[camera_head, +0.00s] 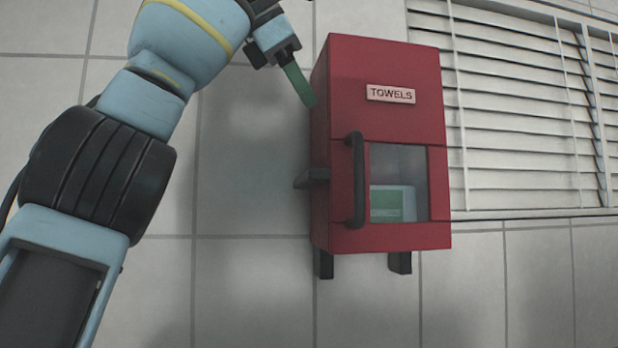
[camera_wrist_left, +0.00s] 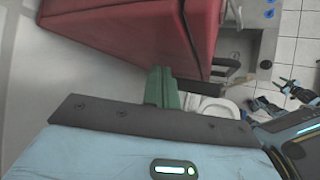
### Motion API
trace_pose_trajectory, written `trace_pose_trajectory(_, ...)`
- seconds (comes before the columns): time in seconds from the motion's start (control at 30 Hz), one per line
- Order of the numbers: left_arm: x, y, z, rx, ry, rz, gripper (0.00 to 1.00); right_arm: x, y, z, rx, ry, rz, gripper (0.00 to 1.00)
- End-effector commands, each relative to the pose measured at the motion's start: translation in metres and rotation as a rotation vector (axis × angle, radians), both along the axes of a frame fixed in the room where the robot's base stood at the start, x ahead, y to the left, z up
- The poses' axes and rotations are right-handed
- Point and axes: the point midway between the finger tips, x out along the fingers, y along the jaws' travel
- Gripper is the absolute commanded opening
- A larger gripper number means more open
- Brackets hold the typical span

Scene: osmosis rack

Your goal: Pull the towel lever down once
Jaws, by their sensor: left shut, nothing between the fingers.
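The red towel dispenser (camera_head: 390,105) with a "TOWELS" label hangs on the tiled wall in the head view. A dark lever-like piece (camera_head: 305,178) sticks out from its left side. My left gripper (camera_head: 305,96) comes from the upper left. Its green fingers are shut and empty, pointing down beside the dispenser's upper left edge, above the dark piece. From here I cannot tell whether they touch the box. In the left wrist view the shut green fingers (camera_wrist_left: 160,76) are in front of the red dispenser (camera_wrist_left: 125,30).
A black curved handle (camera_head: 356,180) stands out from the dispenser's front, beside a window (camera_head: 399,165) with a green-and-white pack behind it. Slatted blinds (camera_head: 510,110) are at the right. The wall left of and below the dispenser is bare.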

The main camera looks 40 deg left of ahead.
Motion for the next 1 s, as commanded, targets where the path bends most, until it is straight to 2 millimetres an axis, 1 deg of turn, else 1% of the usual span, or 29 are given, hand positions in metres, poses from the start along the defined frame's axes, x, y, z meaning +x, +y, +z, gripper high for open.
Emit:
trace_pose_trajectory(0.53, 0.001, 0.0, -0.002, 0.002, 0.001, -0.003, 0.0, 0.0, 0.0, 0.0, 0.0, 0.0, 0.0, 0.45)
trace_pose_trajectory(0.77, 0.002, 0.001, -0.012, 0.002, 0.001, -0.003, 0.0, 0.0, 0.0, 0.0, 0.0, 0.001, 0.0, 0.45)
trace_pose_trajectory(1.0, 0.001, 0.001, -0.026, 0.001, 0.001, -0.002, 0.0, 0.0, 0.0, 0.0, 0.0, 0.002, 0.001, 0.45)
